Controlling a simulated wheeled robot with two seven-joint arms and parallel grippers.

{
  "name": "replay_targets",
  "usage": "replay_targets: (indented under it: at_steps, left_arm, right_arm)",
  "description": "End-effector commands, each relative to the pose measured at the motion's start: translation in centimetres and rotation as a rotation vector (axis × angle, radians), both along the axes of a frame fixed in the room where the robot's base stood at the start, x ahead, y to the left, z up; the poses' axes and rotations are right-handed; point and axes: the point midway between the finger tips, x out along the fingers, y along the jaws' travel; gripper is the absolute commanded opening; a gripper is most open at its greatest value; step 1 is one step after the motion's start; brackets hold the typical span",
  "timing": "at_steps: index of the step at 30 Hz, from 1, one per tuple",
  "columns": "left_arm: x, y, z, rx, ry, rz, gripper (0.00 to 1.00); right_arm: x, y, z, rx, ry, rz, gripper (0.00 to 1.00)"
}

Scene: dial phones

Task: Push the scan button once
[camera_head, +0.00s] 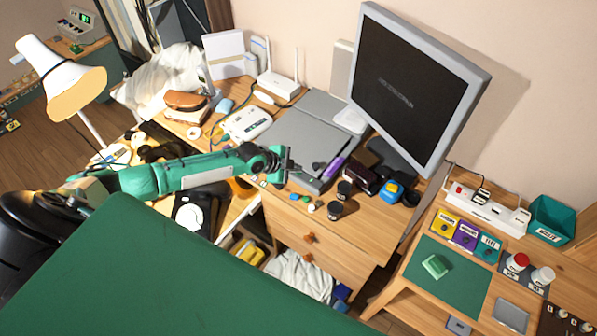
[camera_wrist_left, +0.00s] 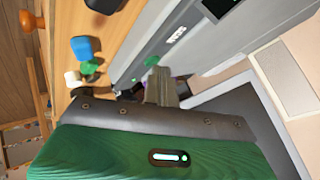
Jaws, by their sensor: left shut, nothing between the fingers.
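The grey flat scanner-like device (camera_head: 300,138) lies on the wooden desk in front of the monitor. In the left wrist view its long grey side (camera_wrist_left: 150,48) runs diagonally, with a small white label (camera_wrist_left: 175,36) too small to read. I cannot clearly pick out the scan button; it may be hidden by my fingers. My left gripper (camera_head: 312,167) is shut and empty at the device's front edge, near a purple object (camera_head: 333,168). In the wrist view its fingers (camera_wrist_left: 160,84) are together close to the device; I cannot tell whether they touch. My right gripper is out of view.
Small dark jars (camera_head: 335,209) and coloured pieces stand on the desk's front edge. A blue and yellow object (camera_head: 390,190) is to their right. The large monitor (camera_head: 415,85) stands behind. A white router (camera_head: 279,84) is at the back, and a side table with a green mat (camera_head: 455,282) at right.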

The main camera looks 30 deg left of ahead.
Motion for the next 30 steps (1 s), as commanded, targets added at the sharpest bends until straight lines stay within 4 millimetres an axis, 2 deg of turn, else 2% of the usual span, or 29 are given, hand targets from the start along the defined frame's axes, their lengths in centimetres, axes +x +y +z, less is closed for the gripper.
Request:
replay_targets:
  at_steps: [7,20,30]
  left_arm:
    - [0.0,0.0,1.3,0.0,0.001,-0.001,0.0]
    - [0.0,0.0,1.7,0.0,0.0,0.0,0.0]
    - [0.0,0.1,5.0,0.001,-0.001,0.0,0.0]
  right_arm:
    - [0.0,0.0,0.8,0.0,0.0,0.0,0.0]
    - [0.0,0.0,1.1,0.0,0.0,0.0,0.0]
    - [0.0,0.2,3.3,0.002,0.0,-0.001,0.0]
